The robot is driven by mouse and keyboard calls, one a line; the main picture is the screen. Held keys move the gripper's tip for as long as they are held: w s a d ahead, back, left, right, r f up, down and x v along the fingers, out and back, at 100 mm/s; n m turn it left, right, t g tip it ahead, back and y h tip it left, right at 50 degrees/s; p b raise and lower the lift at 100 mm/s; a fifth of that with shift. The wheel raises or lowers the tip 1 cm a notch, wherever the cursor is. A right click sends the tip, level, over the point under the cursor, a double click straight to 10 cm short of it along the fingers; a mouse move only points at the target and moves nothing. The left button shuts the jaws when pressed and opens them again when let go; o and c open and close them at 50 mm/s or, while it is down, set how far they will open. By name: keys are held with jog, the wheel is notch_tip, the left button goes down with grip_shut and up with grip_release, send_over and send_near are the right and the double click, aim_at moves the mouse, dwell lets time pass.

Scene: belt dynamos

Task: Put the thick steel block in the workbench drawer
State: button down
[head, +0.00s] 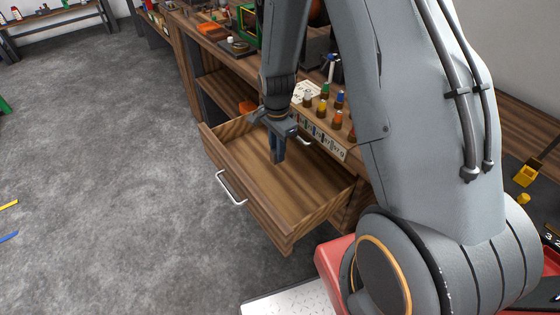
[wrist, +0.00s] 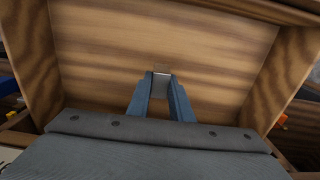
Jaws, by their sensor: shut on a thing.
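The workbench drawer (head: 312,187) is pulled open, with its wooden floor bare in the head view. Its floor and walls fill most of the wrist view (wrist: 225,50). My gripper (head: 278,157) points down within the drawer's outline, toward the rear part. In the wrist view, my gripper's blue-grey fingers (wrist: 161,90) are shut on the thick steel block (wrist: 161,83), a small grey piece with a bright top edge. The block lies over the drawer floor; I cannot tell whether it touches it. In the head view I cannot make the block out from the fingers.
The drawer's metal handle (head: 231,188) faces the open grey floor (head: 110,180). The wooden workbench behind holds several colour-topped pegs (head: 322,107), a green frame (head: 250,20) and orange items. My arm hides part of the bench on the right.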

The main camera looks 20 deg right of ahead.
jog(key=shift+f+p, duration=0.45)
jog(key=shift+f, duration=2.15)
jog(key=shift+f, duration=0.1)
jog(key=c, duration=1.6)
grip_release()
notch_tip(320, 180, up, 11)
jog(key=shift+r+b, duration=0.2)
jog(key=shift+b, duration=0.95)
jog(key=shift+s+r, duration=0.1)
jog(key=shift+r, duration=0.4)
jog(key=s+r+n, duration=0.3)
jog(key=s+n, duration=0.1)
jog(key=s, duration=0.1)
jog(key=s+r+n, duration=0.3)
jog(key=s+n, duration=0.2)
jog(key=s, duration=0.1)
jog(key=s+r+n, duration=0.3)
jog(key=s+n, duration=0.2)
jog(key=s, duration=0.1)
jog(key=shift+r+t, duration=0.3)
jog(key=shift+r, duration=0.1)
